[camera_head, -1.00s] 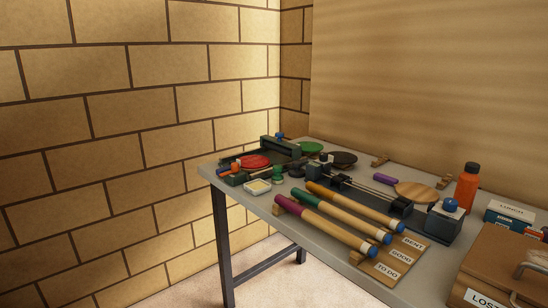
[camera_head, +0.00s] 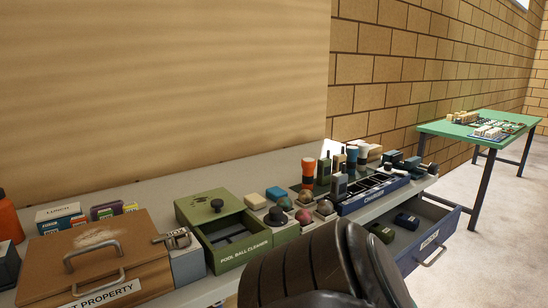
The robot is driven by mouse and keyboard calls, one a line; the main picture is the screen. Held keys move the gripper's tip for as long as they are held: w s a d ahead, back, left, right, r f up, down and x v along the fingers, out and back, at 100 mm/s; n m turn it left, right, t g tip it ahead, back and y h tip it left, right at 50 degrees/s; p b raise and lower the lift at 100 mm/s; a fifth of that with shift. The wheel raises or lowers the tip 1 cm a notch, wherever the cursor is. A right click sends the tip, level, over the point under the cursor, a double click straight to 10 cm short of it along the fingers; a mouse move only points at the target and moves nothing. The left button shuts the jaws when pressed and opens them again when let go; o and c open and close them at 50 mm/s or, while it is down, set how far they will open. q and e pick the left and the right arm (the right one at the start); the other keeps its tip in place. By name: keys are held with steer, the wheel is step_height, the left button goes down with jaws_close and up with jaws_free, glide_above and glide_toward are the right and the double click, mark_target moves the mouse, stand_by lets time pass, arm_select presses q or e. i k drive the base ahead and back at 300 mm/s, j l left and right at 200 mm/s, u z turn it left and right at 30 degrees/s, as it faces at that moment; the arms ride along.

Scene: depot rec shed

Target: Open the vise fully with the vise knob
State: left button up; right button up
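I cannot make out a vise or a vise knob in this view. A dark block (camera_head: 8,266) is cut off by the left edge, below an orange bottle (camera_head: 9,220); I cannot tell whether it belongs to a vise. Neither of my grippers is in view.
A wooden lost-property box (camera_head: 105,255) and an open green ball-cleaner box (camera_head: 242,253) stand on the grey bench. Further right are bottles, balls and a blue tray (camera_head: 372,196), above an open drawer (camera_head: 430,232). A green table (camera_head: 470,133) stands beyond. A dark rounded form fills the bottom centre.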

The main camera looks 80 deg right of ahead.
mark_target(433, 169)
steer(key=l+z, duration=0.15)
steer(key=z, duration=3.3)
steer(key=i+l+u, duration=0.15)
steer(key=u, duration=0.3)
steer(key=i+l+u, duration=0.1)
steer(key=l+u, duration=0.35)
steer(key=i+l+u, duration=0.15)
steer(key=l, duration=0.25)
steer(key=i+l+u, duration=0.2)
steer(key=l, duration=0.2)
steer(key=i+l+u, duration=0.1)
steer(key=l, duration=1.75)
steer(key=i+u, duration=0.05)
